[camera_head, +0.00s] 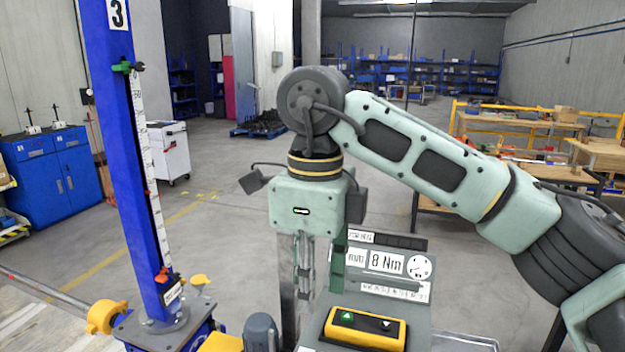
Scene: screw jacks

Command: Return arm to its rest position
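My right arm (430,165) comes in from the right, bends at a dark joint and points straight down at its end. My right gripper (306,210) is at the end of this arm, above and left of a control panel (395,262) marked "8 Nm". Its fingertips cannot be made out, so its opening is unclear. I see nothing clearly held in it. A blue screw jack column (128,150) marked "3" stands upright to the left, apart from the gripper. My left arm and gripper are not in view.
A yellow button box (365,328) sits below the panel at the front. A blue cabinet (52,175) and a white cart (168,150) stand at the left. Workbenches (520,125) stand behind the arm at the right. The middle floor is open.

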